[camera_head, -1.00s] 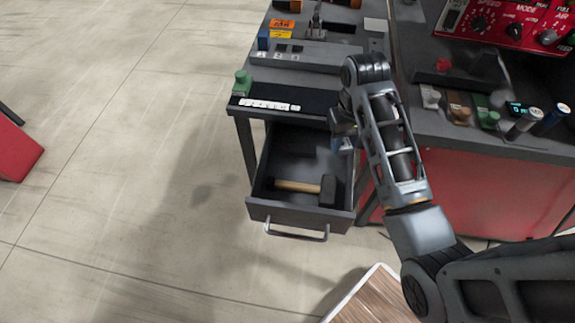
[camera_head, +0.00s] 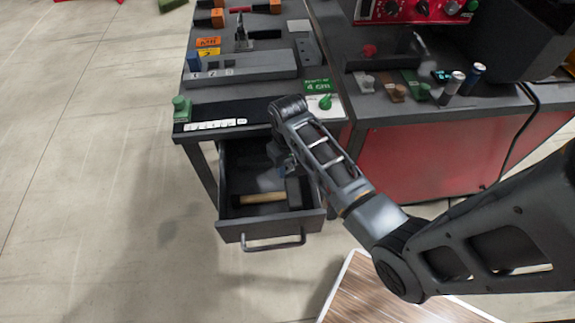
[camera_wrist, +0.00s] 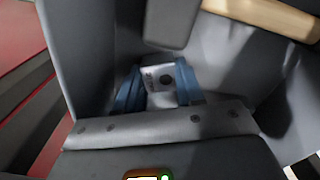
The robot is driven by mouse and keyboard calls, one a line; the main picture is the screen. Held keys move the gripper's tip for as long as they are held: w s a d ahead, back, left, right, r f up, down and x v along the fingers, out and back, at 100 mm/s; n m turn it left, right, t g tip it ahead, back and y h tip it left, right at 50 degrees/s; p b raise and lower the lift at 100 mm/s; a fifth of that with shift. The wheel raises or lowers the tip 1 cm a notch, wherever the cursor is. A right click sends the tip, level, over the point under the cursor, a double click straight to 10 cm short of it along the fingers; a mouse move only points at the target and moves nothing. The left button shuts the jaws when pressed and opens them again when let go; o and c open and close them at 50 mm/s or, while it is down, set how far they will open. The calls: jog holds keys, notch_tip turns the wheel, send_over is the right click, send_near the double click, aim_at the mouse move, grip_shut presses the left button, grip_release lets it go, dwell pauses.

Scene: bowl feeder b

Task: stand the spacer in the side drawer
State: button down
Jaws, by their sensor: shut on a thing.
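The side drawer (camera_head: 262,232) is pulled open under the left bench. My gripper (camera_head: 284,166) is down at the drawer, toward its right side. In the wrist view the blue-tipped fingers of my gripper (camera_wrist: 157,90) are shut on a small silvery piece, the spacer (camera_wrist: 166,76), with a dark round hole and faint marks. The drawer's grey inside wall (camera_wrist: 75,40) lies around the fingers. The spacer's lower part is hidden, so I cannot tell whether it touches the drawer floor.
A hammer lies in the drawer: its wooden handle (camera_head: 263,199) and dark head (camera_head: 294,192) are close to my gripper. A red-fronted cabinet (camera_head: 430,155) stands right.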

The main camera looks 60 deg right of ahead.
aim_at(288, 168)
jog(key=c, duration=0.7)
grip_release()
notch_tip(288, 168, up, 12)
jog(key=shift+p, duration=0.3)
